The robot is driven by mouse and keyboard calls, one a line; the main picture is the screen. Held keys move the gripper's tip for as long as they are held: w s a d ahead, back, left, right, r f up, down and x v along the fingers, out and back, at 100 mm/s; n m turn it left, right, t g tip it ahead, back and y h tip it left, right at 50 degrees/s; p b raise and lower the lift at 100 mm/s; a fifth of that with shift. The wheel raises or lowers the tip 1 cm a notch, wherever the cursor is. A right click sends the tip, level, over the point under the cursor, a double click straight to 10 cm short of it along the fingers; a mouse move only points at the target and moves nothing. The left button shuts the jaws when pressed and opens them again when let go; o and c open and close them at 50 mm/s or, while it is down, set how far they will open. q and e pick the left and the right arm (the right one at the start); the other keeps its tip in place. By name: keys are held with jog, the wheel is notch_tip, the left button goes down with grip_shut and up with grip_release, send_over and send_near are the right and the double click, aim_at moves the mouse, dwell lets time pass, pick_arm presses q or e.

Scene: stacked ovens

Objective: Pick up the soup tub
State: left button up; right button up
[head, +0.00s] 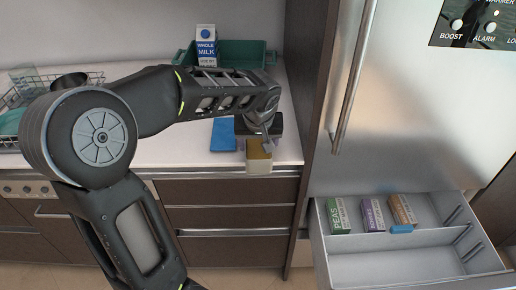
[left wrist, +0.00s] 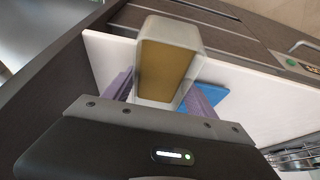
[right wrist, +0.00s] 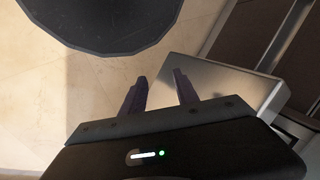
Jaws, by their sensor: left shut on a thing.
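The soup tub (head: 258,163) is a small pale, see-through box with tan contents. It is at the front edge of the white counter in the head view. My left gripper (head: 264,143) comes down on it from above and is shut on it. In the left wrist view the tub (left wrist: 167,65) sits between the two purple fingers (left wrist: 160,92), and the counter shows behind it. I cannot tell whether it touches the counter. My right gripper (right wrist: 160,92) is open and empty in the right wrist view, above the floor beside a grey box-like surface.
A blue flat item (head: 223,135) lies left of the tub. A milk carton (head: 206,46) and a green tray (head: 262,57) stand at the back. An open freezer drawer (head: 385,268) at right holds a green peas box (head: 338,215), a purple box (head: 372,214) and a brown box (head: 402,209).

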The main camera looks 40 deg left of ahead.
aim_at(258, 148)
pick_arm(q)
jog(key=shift+w+r+p, duration=0.1)
jog(key=shift+r+p, duration=0.35)
jog(key=shift+r, duration=0.2)
notch_tip(258, 148, up, 9)
jog(key=shift+r+b, duration=0.15)
jog(key=shift+b, duration=0.15)
